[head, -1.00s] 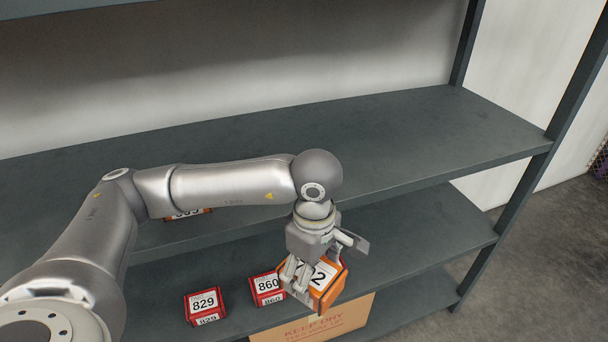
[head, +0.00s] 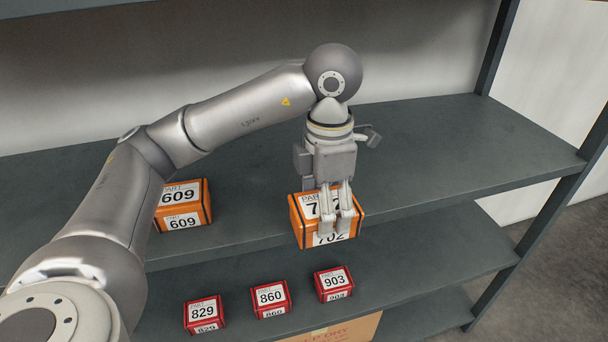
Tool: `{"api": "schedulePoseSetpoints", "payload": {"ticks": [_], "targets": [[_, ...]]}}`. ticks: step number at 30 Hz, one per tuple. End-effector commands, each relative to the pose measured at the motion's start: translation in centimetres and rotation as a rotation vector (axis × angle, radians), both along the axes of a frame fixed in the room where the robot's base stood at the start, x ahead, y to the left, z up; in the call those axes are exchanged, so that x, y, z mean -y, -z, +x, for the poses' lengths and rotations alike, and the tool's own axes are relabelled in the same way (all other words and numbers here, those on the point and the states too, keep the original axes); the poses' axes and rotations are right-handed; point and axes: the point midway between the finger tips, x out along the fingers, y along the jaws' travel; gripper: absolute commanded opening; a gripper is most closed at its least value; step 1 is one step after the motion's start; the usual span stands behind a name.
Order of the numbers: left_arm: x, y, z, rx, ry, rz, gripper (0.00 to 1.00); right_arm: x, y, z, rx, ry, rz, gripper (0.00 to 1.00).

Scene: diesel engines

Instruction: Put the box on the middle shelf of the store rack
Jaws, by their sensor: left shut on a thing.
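My left gripper (head: 338,228) is shut on an orange box (head: 300,226) with a white label that reads 702, partly hidden by the fingers. The held box is roughly upright in front of the front edge of the wide grey shelf (head: 450,150) of the store rack. Its lower part overlaps that edge in the picture; I cannot tell whether it touches the shelf. My right gripper is out of view.
An orange box 609 (head: 183,222) stands on the wide shelf, partly behind my arm. Small red boxes 829 (head: 204,312), 860 (head: 271,298) and 903 (head: 333,283) stand on the shelf below. A cardboard box (head: 350,330) is lower down. The wide shelf's right part is clear.

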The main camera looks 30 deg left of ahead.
Motion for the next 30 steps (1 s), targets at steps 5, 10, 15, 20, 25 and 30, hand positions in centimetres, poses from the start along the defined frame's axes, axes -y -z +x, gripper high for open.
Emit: {"api": "schedulePoseSetpoints", "payload": {"ticks": [5,10,15,20,25,30], "targets": [[-3.8,-0.3,3.1,-0.002,-0.007,-0.001,0.31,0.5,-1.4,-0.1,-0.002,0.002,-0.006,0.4],[-6.9,-0.3,5.9,-0.002,-0.004,-0.002,0.31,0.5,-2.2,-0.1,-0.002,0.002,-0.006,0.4],[-9.0,-0.2,7.7,0.001,-0.001,-0.002,0.31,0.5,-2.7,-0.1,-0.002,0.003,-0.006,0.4],[-9.8,-0.1,8.4,0.002,0.002,-0.001,0.31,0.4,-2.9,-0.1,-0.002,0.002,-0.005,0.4],[-10.5,0.9,8.8,-0.003,0.003,0.001,0.31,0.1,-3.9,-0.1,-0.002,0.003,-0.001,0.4],[-10.4,2.9,8.8,0.0,0.003,0.0,0.31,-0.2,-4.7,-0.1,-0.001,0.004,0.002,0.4]]}}
